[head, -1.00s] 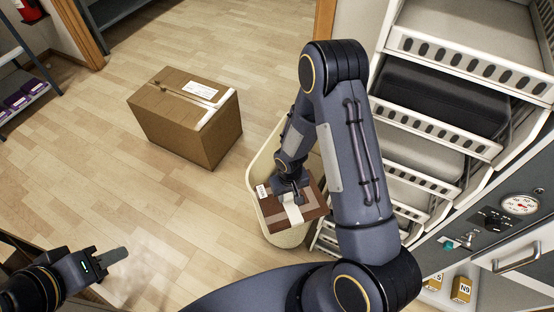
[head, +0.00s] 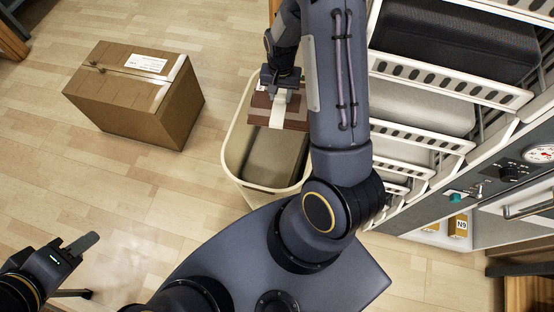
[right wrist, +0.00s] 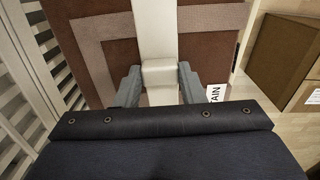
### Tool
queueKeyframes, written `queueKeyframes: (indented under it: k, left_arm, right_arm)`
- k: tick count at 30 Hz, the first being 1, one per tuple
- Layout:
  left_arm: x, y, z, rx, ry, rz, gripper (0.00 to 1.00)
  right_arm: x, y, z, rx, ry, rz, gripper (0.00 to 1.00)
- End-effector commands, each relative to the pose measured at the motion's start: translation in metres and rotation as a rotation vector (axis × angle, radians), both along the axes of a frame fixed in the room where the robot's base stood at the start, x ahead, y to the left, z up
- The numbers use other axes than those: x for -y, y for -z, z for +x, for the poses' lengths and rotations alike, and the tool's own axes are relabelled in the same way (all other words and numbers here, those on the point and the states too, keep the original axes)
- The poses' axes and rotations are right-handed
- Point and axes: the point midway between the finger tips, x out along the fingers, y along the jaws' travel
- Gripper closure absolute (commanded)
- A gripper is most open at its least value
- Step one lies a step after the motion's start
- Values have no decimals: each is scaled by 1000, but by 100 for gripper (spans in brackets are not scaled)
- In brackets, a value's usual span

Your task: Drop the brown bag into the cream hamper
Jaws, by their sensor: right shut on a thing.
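The brown bag (head: 297,116) has a pale strap across it and a white tag. My right gripper (head: 281,94) is shut on this strap and holds the bag over the far part of the cream hamper (head: 229,158). The bag covers part of the hamper's opening in the head view, and its height above the rim is hard to tell. In the right wrist view the bag (right wrist: 218,52) fills the top, with the strap between the fingers (right wrist: 159,72). My left gripper (head: 80,246) is at the lower left, away from the hamper, and its opening cannot be made out.
A grey-brown shape (head: 275,157) shows inside the hamper. A taped cardboard box (head: 140,100) stands on the floor to its left. A rack of white slotted shelves (head: 425,137) and a panel with a gauge (head: 540,153) stand at the right.

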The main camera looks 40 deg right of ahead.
Motion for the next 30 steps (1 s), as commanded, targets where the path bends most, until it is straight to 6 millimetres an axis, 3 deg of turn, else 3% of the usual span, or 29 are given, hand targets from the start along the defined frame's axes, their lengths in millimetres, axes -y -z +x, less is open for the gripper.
queueKeyframes:
  k: [1,6,15,16,21,30]
  left_arm:
    - [0,10,0,0,0,0,64]
    - [0,19,0,0,0,0,64]
    - [0,19,0,0,0,0,64]
    - [0,19,0,0,0,0,64]
    - [0,19,0,0,0,0,64]
    - [0,17,0,0,0,0,64]
  right_arm:
    - [0,12,0,0,-1,0,88]
    - [0,24,1,2,-2,-1,88]
    - [0,25,1,2,-2,-1,88]
    - [0,25,1,2,-2,-1,60]
    - [0,25,0,2,-2,-1,39]
    - [0,23,0,1,-2,-1,39]
